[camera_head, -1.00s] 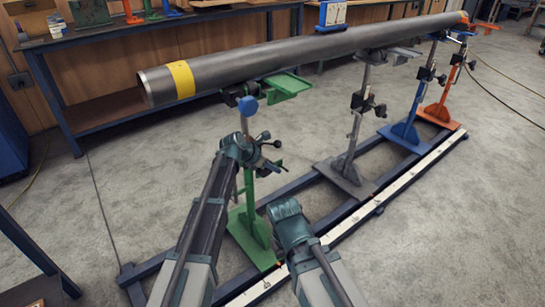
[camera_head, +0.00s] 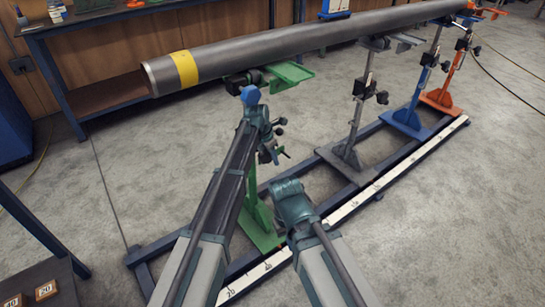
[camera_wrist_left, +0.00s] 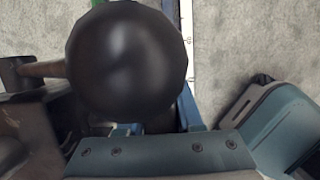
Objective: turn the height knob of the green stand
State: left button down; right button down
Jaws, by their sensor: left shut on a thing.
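The green stand (camera_head: 258,215) stands below the near end of the grey pipe (camera_head: 290,45), with a green bracket (camera_head: 290,75) beside the pipe. My left gripper (camera_head: 264,122) is at the upper column, beside small black knobs (camera_head: 281,121), and hides part of the stand. In the left wrist view, a large black round knob (camera_wrist_left: 128,60) covers the fingertips; the jaws are shut on it. My right gripper (camera_head: 290,200) is low, near the green base; its jaws cannot be made out.
Grey, blue (camera_head: 407,120) and orange (camera_head: 440,95) stands line up on the rail frame to the right. A white scale strip (camera_head: 390,175) runs along the frame. A workbench (camera_head: 100,105) is behind the pipe.

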pick_arm(q)
jog(key=c, duration=0.6)
grip_release()
jog(key=shift+o, duration=0.2)
